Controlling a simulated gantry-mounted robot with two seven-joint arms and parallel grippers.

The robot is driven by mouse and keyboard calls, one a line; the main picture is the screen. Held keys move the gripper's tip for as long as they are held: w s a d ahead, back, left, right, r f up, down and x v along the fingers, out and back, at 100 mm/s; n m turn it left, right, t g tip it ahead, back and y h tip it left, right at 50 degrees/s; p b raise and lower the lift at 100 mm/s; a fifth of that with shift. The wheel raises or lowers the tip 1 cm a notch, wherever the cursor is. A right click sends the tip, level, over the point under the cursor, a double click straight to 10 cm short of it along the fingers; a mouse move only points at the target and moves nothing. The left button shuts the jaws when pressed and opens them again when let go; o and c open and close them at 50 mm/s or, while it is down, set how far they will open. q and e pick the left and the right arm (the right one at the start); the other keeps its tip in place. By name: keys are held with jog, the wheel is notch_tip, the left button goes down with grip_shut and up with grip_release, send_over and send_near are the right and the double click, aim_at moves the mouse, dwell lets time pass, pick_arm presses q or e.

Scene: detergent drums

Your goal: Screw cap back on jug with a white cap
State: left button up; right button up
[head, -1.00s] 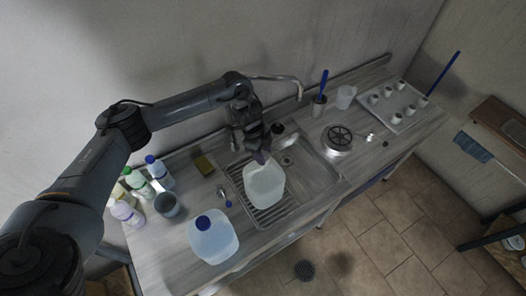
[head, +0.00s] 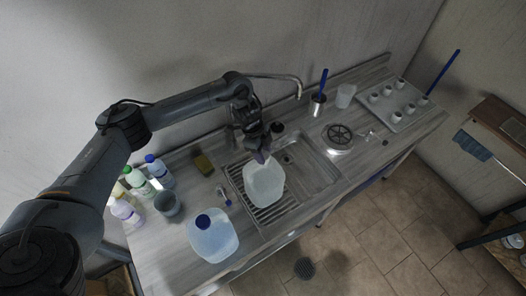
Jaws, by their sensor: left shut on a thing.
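A translucent jug (head: 264,184) stands on the ribbed drainer beside the sink, with its mouth at the top. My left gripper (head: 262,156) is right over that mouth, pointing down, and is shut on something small. The gripper hides most of what it holds, and I cannot make out the white cap or whether it touches the neck. A second translucent jug (head: 213,240) with a blue cap (head: 203,221) stands on the counter at the front left. My right gripper is not in view.
Several bottles (head: 139,181) and a grey cup (head: 167,204) stand at the counter's left. A sponge (head: 203,163) lies near the wall. A small blue-and-white item (head: 224,196) lies between the jugs. The tap (head: 292,80) is behind the arm. A tray of cups (head: 393,104) is at right.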

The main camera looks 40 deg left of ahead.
pick_arm(q)
jog(key=shift+r+p, duration=0.3)
jog(key=shift+p, duration=0.1)
jog(key=shift+f, duration=0.1)
dwell(0.7)
jog(key=shift+f, duration=0.45)
dwell(0.4)
jog(key=shift+f, duration=0.4)
dwell(0.3)
jog(key=shift+f, duration=0.15)
dwell(0.7)
jog(key=shift+f, duration=0.1)
dwell(0.5)
